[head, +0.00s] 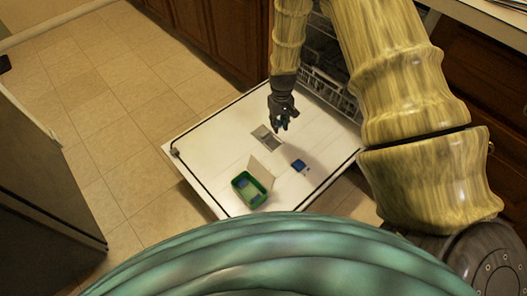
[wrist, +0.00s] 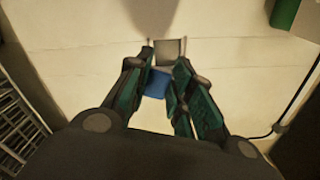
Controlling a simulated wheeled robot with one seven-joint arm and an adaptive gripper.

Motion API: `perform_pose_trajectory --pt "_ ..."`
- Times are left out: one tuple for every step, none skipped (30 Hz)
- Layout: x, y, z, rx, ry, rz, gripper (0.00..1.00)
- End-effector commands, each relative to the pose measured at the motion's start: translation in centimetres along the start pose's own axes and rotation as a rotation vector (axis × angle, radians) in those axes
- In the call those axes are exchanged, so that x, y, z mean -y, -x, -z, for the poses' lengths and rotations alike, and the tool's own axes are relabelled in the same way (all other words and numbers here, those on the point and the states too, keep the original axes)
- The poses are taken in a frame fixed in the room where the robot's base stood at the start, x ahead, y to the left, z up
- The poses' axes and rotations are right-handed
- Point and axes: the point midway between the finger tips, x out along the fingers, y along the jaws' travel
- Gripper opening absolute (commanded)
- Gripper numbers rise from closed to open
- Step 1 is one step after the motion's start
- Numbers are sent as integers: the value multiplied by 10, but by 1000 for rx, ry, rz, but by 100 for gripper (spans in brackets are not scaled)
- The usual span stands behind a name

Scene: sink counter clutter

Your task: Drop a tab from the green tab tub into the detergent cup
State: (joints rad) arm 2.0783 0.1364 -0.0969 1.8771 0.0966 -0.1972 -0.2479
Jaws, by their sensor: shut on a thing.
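The green tab tub (head: 239,197) stands open on the lowered dishwasher door, with pale and blue tabs inside. Its corner shows at the top right of the wrist view (wrist: 286,12). The detergent cup (head: 265,137) is a grey recess in the door; in the wrist view it is a grey square (wrist: 171,50) just beyond my fingertips. My gripper (head: 281,124) points down above the door, close to the cup. In the wrist view its fingers (wrist: 163,80) are shut on a blue tab (wrist: 157,84), partly hidden by them. The tab's height above the cup is hard to judge.
A small blue block (head: 299,165) sits on the door (head: 212,148) right of the tub. A pale upright flap (head: 262,165) is at the tub's edge. The dish rack (head: 330,72) is behind my gripper. The door's left part is clear.

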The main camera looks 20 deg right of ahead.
Motion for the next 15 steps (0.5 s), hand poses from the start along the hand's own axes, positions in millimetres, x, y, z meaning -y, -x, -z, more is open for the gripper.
perform_pose_trajectory --pt "0 -6 0 0 0 0 11" --pt "0 -9 0 0 0 0 11" --pt "0 -12 0 0 0 0 11" --pt "0 -15 0 0 0 0 11" --pt "0 -18 0 0 0 0 11" --pt "0 -21 0 0 0 0 11" --pt "0 -24 0 0 0 0 11" --pt "0 -27 0 0 0 0 11" --pt "0 -31 0 0 0 0 11" --pt "0 -34 0 0 0 0 11" --pt "0 -37 0 0 0 0 11" --pt "0 -40 0 0 0 0 11" --pt "0 -43 0 0 0 0 11" --pt "0 -45 0 0 0 0 11" --pt "0 -48 0 0 0 0 11"
